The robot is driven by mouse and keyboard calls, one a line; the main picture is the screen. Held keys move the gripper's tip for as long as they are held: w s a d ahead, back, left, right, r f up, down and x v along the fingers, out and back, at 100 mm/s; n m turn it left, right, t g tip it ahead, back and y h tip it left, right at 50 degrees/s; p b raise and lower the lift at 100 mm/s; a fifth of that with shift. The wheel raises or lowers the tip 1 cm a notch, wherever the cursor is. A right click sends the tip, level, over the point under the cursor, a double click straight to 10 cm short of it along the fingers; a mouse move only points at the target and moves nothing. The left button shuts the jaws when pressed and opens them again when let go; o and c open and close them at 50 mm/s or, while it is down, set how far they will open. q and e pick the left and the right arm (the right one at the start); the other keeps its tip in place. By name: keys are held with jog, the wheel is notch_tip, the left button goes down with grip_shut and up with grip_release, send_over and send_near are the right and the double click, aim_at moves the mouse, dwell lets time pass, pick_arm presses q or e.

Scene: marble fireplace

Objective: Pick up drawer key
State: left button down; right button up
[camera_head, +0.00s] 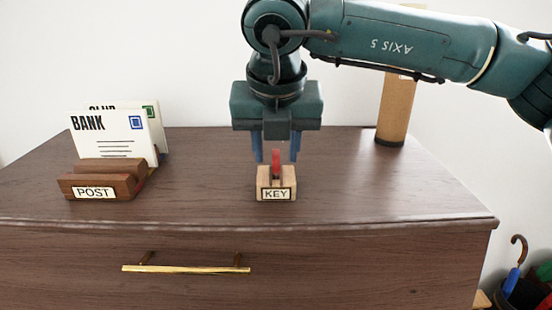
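The drawer key (276,163) shows as a small red piece standing upright in a light wooden holder (290,184) labelled KEY, on top of the dark wooden chest. My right gripper (276,159) comes down from above with its blue fingers pointing down. The fingers are apart, one to each side of the red key, near its top. I see a gap between the fingers and the key, though depth is hard to judge. The lower part of the key is hidden in the holder. My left gripper is not in view.
A wooden POST rack (118,184) with letters (108,134) stands at the left on the chest (360,190). A tan cylinder (396,112) stands at the back right. The drawer has a brass handle (186,269). An umbrella (514,270) stands at lower right. The chest top's right front is clear.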

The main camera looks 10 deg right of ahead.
jog(key=shift+x, duration=1)
grip_shut()
